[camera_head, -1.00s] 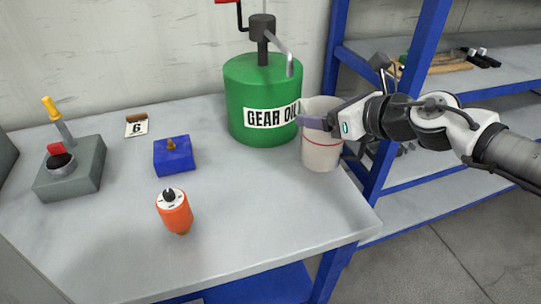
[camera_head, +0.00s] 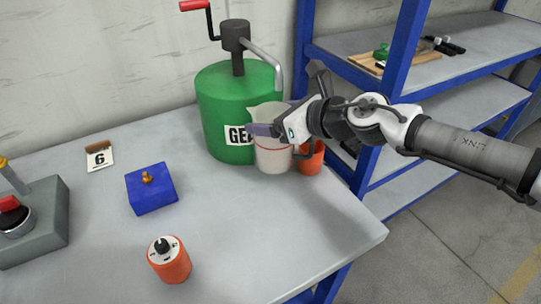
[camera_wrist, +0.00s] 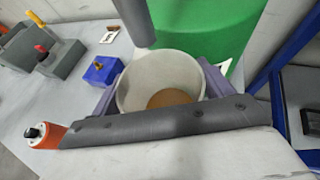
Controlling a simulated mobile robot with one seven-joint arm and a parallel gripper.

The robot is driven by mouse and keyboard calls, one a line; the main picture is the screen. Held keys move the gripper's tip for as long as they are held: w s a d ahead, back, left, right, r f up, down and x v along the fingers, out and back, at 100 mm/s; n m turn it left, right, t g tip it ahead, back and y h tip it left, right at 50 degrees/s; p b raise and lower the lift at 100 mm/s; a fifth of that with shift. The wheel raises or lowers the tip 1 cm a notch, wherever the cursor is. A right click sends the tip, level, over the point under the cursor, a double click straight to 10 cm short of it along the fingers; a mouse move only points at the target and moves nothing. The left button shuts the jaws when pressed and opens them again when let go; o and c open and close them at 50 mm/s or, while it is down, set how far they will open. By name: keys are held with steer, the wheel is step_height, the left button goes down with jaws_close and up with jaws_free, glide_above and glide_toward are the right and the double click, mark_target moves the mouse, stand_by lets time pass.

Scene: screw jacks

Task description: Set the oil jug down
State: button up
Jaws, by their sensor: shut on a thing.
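The oil jug (camera_head: 273,152) is a whitish, upright vessel with a red line around it, in front of the green drum in the head view. My gripper (camera_head: 278,118) is shut on it, with purple fingers on either side near the rim. In the wrist view the jug (camera_wrist: 132,92) is between both fingers, with brown oil (camera_wrist: 170,97) at its bottom. Its base is close to the grey tabletop (camera_head: 225,225); I cannot tell whether it touches.
The green gear-oil drum (camera_head: 220,105) stands behind the jug, with its spout (camera_head: 266,57) above the jug. An orange object (camera_head: 312,160) is close to the jug's right. A blue block (camera_head: 151,190) and an orange jack (camera_head: 169,262) stand left, with clear tabletop between.

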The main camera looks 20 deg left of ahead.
steer(key=shift+f+p, duration=0.4)
steer(key=shift+f, duration=3)
steer(key=shift+f, duration=0.2)
steer(key=o, duration=1.8)
steer(key=shift+r, duration=0.1)
steer(key=shift+r, duration=0.2)
steer(key=b+v, duration=0.2)
steer(key=v, duration=1)
steer(key=shift+f+b, duration=0.15)
steer(key=shift+b, duration=0.2)
